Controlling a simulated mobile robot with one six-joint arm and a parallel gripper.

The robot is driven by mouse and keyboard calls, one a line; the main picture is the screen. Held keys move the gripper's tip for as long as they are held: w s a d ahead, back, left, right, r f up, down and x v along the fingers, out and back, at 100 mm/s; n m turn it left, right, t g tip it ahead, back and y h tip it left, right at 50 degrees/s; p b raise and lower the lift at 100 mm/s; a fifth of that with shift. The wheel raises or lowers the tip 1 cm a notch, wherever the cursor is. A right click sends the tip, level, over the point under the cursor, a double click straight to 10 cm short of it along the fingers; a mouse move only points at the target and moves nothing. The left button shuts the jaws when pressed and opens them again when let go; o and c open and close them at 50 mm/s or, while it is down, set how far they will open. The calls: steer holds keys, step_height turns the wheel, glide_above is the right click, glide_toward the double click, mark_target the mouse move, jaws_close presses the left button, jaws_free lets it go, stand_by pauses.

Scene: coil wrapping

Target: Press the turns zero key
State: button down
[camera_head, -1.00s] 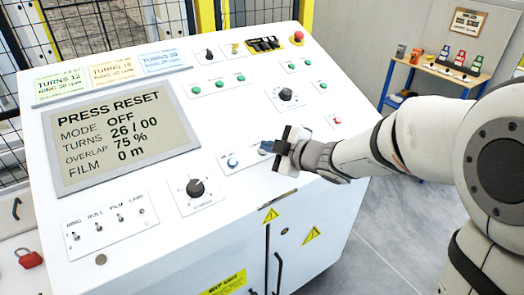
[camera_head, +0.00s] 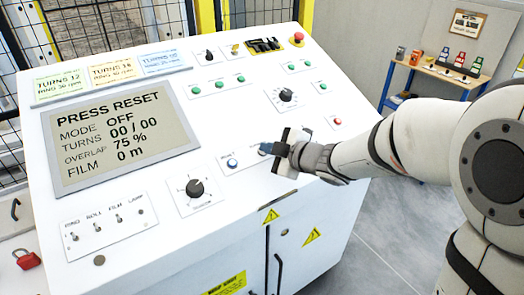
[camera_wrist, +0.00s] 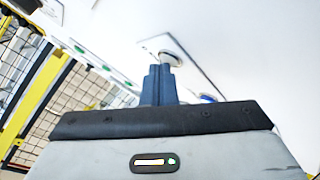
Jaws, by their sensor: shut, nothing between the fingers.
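The white console carries a small key plate (camera_head: 246,159) with a blue key (camera_head: 232,163) at its left. My gripper (camera_head: 266,148) is over the right part of this plate, its blue-grey fingertips shut and empty. In the wrist view the fingers (camera_wrist: 160,80) point at a round pale key (camera_wrist: 173,58) just beyond the tips; I cannot tell whether they touch. The blue key shows beside them (camera_wrist: 208,98). The key labels are too small to read. The display (camera_head: 120,128) reads PRESS RESET, MODE OFF, TURNS 00/00, OVERLAP 75 %, FILM 0 m.
Dark rotary knobs (camera_head: 195,188) and (camera_head: 286,95) stand up from the panel near the plate. A row of switches (camera_head: 107,224) is at the lower left. A red emergency button (camera_head: 297,39) is at the top right. A shelf with several items (camera_head: 440,73) stands behind.

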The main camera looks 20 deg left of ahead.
steer(key=shift+r, duration=0.1)
steer(key=shift+s+d+r+p, duration=0.25)
steer(key=shift+r+p, duration=0.35)
steer(key=shift+p, duration=0.05)
steer(key=r+p, duration=0.1)
steer(key=s+d+r+p, duration=0.1)
steer(key=r+p, duration=0.2)
steer(key=shift+s+d+r, duration=0.15)
steer(key=shift+d+r, duration=0.15)
steer(key=shift+r, duration=0.05)
stand_by(0.8)
